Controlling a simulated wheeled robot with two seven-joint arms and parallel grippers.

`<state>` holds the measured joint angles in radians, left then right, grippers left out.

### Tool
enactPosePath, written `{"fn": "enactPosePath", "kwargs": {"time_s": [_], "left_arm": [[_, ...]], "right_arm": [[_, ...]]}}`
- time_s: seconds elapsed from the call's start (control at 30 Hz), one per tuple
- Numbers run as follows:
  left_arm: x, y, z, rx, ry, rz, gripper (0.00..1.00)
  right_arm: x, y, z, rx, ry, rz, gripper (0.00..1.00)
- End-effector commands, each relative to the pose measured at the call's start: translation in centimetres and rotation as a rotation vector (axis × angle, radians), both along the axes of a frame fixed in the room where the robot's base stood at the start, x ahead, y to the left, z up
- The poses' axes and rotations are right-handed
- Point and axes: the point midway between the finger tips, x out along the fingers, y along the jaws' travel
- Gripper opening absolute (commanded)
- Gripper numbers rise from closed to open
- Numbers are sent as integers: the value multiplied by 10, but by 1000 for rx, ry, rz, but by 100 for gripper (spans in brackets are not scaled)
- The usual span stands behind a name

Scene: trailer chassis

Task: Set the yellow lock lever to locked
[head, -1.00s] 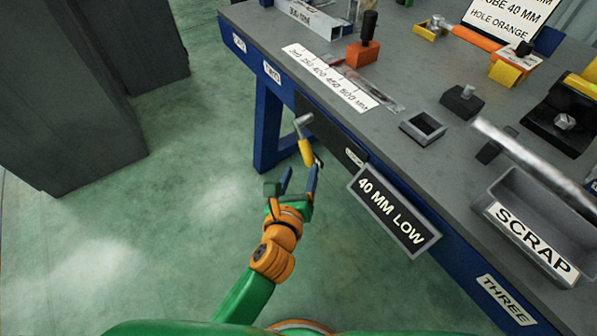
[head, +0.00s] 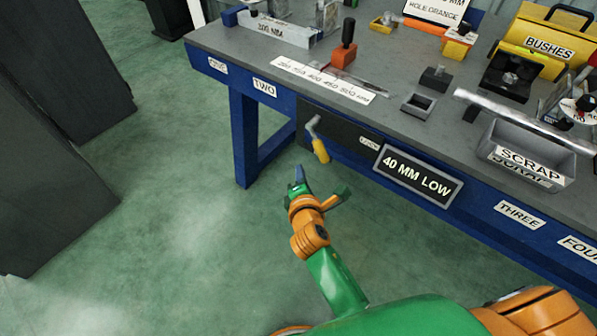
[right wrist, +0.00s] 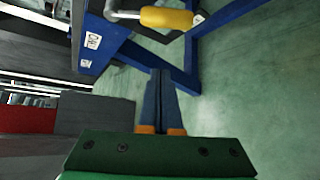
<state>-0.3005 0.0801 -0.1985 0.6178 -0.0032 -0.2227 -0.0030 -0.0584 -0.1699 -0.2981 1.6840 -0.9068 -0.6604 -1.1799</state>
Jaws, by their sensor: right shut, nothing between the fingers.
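The yellow lock lever (head: 320,150) is on a dark panel (head: 343,132) on the bench's front side. Its grey metal arm is at the top, and its yellow grip hangs down, tilted slightly right. A small label, partly legible as "LOCK", is to its right. My right gripper (head: 299,172) is shut and empty, below and left of the yellow grip, apart from it. In the right wrist view, the shut blue fingers (right wrist: 165,72) point toward the bench, and the lever's yellow grip (right wrist: 166,18) lies beyond them at the top. My left gripper is not in view.
The grey-topped bench (head: 243,45) has a blue frame and leg. A "40 MM LOW" sign (head: 417,176) hangs on the front, right of the lever. A scrap bin (head: 525,150) and several fixtures stand on top. Green floor (head: 190,230) is free at the left.

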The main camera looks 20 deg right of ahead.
Motion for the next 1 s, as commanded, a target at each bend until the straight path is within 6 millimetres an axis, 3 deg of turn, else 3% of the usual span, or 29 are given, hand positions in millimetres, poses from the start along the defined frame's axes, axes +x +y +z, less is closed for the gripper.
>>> {"fn": "enactPosePath", "kwargs": {"time_s": [0.33, 0.4, 0.5, 1.0], "left_arm": [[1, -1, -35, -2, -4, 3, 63], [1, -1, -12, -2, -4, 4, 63], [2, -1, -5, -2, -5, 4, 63], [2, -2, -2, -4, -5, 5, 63]], "right_arm": [[70, -12, -34, 2, -1, 0, 0], [62, -25, -15, 2, 2, -1, 0], [57, -36, -11, 2, 2, -1, 0], [53, -45, -10, 4, 2, 1, 0]]}}
